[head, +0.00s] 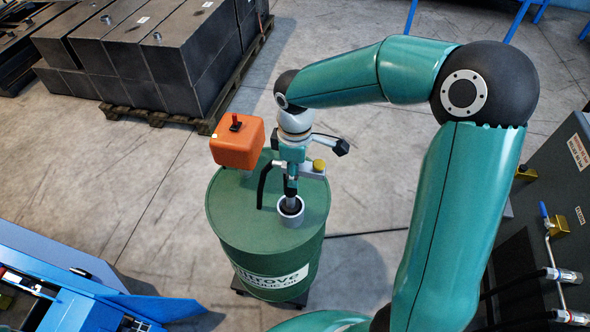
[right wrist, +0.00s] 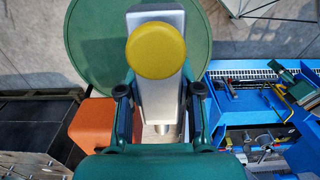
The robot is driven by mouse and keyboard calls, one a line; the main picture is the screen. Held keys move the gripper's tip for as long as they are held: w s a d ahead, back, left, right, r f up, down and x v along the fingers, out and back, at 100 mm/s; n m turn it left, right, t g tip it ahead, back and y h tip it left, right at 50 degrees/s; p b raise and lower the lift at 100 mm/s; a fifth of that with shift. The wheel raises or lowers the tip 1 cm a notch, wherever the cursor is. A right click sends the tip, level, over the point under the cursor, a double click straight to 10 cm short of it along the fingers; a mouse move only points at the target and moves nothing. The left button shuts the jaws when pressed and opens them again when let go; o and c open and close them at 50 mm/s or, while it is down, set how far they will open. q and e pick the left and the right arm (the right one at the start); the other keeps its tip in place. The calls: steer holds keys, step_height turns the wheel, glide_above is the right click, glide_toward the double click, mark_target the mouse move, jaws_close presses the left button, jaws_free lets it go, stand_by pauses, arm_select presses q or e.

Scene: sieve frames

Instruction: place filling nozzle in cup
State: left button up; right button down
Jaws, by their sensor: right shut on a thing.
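The filling nozzle is a pale grey body with a yellow knob (head: 319,165); in the right wrist view its grey body (right wrist: 158,95) and round yellow knob fill the middle. My right gripper (head: 291,188) is shut on it above the green drum, with one finger on each side in the right wrist view. My left gripper is not in view.
The green drum (head: 268,240) also carries an orange box (head: 238,141). A black hose (head: 262,185) curves beside the nozzle. Dark blocks (head: 170,55) stand on a pallet behind. Blue machinery (head: 95,295) is at lower left, a dark cabinet (head: 560,190) at right.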

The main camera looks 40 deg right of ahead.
steer(key=shift+f, duration=0.35)
steer(key=c, duration=0.8)
jaws_free()
steer(key=shift+o, duration=0.2)
steer(key=shift+r, duration=0.15)
steer(key=shift+r, duration=0.25)
step_height(320, 180, up, 12)
steer(key=shift+r+p, duration=0.25)
steer(key=shift+p, duration=0.4)
